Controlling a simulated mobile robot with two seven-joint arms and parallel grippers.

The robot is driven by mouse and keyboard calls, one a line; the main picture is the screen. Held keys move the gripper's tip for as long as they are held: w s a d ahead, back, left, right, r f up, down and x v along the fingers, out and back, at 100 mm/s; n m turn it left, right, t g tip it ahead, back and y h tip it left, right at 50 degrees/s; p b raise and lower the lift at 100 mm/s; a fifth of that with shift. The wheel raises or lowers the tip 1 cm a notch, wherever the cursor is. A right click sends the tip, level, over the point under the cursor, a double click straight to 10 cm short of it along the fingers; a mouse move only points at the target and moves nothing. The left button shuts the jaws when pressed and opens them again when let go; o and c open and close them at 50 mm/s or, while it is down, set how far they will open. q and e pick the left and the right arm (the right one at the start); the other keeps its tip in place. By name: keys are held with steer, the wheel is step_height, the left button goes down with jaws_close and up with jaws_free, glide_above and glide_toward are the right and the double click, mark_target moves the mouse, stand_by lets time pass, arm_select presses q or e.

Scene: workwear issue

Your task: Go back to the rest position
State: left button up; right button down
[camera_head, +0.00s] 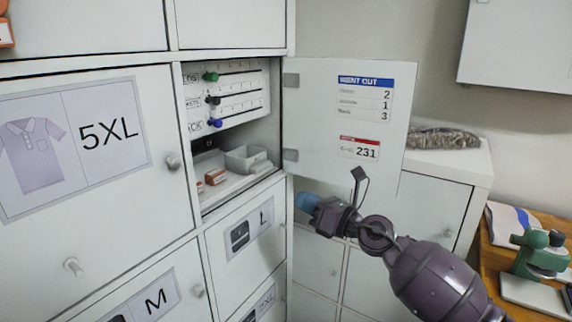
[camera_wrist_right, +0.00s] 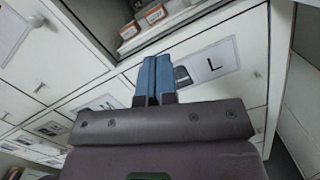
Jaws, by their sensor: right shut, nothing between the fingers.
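My right gripper (camera_head: 306,203) comes in from the lower right in the head view, in front of the cabinet and below the open locker door (camera_head: 345,115). In the right wrist view its blue fingers (camera_wrist_right: 153,80) are together with nothing between them, in front of the door labelled L (camera_wrist_right: 215,65). That door also shows in the head view (camera_head: 248,255). The open compartment (camera_head: 275,150) above it holds a panel with green, black and blue knobs (camera_head: 215,100), a grey bin (camera_head: 243,158) and small orange-and-white boxes (camera_head: 215,177). My left gripper is not in view.
A closed 5XL door (camera_head: 110,190) is at the left, with the M door (camera_head: 165,280) below. The open door stands out to the right, near my right arm. A wooden table (camera_head: 500,265) with a green device (camera_head: 540,252) is at the far right.

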steer(key=s+d+r+m+t+h, duration=0.15)
steer(key=d+m+t, duration=0.35)
steer(key=m, duration=1)
steer(key=s+d+f+m+t+h, duration=0.1)
steer(key=s+d+f+m+h, duration=0.3)
steer(key=f+m, duration=0.35)
steer(key=s+d+f+m+h, duration=0.2)
steer(key=d+f+m+h, duration=0.25)
steer(key=f+m, duration=0.35)
steer(key=s+d+f+m+g+h, duration=0.2)
steer(key=s+d+f+m, duration=0.1)
steer(key=s+f, duration=0.4)
steer(key=s+d+f+m+g+h, duration=0.2)
steer(key=s+f, duration=0.5)
steer(key=s, duration=0.5)
steer(key=s+d+f+m+g+h, duration=0.1)
steer(key=s+d+f+m+g, duration=0.1)
steer(key=s+d+f+m, duration=0.2)
steer(key=s+f+m, duration=0.2)
steer(key=s+f, duration=0.2)
steer(key=s, duration=0.1)
steer(key=shift+s+h, duration=0.15)
steer(key=shift+h, duration=0.25)
